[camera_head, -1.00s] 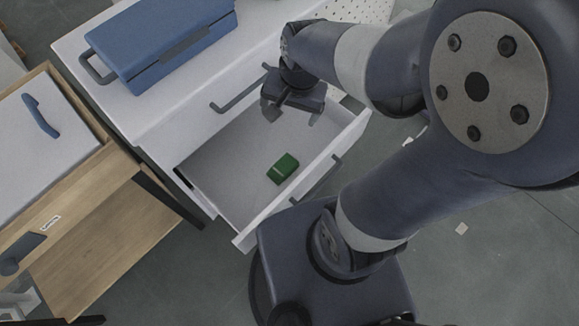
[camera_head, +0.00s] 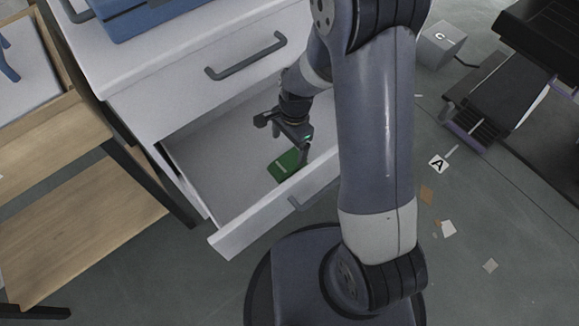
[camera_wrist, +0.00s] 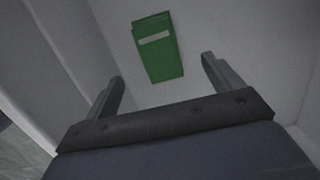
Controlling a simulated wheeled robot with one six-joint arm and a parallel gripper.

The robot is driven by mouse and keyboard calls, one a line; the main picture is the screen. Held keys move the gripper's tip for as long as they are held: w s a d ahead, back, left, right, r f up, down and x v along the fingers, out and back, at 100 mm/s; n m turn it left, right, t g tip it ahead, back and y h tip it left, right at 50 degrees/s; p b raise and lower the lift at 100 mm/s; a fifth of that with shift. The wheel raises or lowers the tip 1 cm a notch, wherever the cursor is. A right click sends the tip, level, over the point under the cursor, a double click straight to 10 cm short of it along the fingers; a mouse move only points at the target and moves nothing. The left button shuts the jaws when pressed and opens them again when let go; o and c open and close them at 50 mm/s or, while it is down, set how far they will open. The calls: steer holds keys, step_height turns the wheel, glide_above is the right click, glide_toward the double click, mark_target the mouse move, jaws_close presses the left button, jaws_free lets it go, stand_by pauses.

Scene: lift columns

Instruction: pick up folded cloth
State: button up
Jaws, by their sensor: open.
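The folded cloth (camera_head: 287,166) is green with a pale stripe. It lies flat on the floor of the open white drawer (camera_head: 222,240), near the drawer's front wall. It also shows in the wrist view (camera_wrist: 158,48), beyond the fingertips and between their lines. My gripper (camera_head: 287,142) is inside the drawer area, close above the cloth, and overlaps its upper right edge in the head view. In the wrist view my gripper (camera_wrist: 162,68) has its two fingers wide apart with nothing between them. I cannot tell the exact height above the cloth.
A blue case (camera_head: 130,18) stands on the cabinet top. A wooden shelf unit (camera_head: 50,140) is at the left. The drawer floor left of the cloth is clear.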

mark_target(288, 162)
steer(key=f+b, duration=0.1)
steer(key=f, duration=0.2)
steer(key=f+b, duration=0.1)
steer(key=f, duration=0.4)
steer(key=shift+s+a+f+b, duration=0.2)
steer(key=shift+s+f+b, duration=0.15)
steer(key=shift+f+b, duration=0.05)
steer(key=shift+c, duration=0.4)
steer(key=c, duration=1)
step_height(288, 162, up, 10)
steer(key=p, duration=0.3)
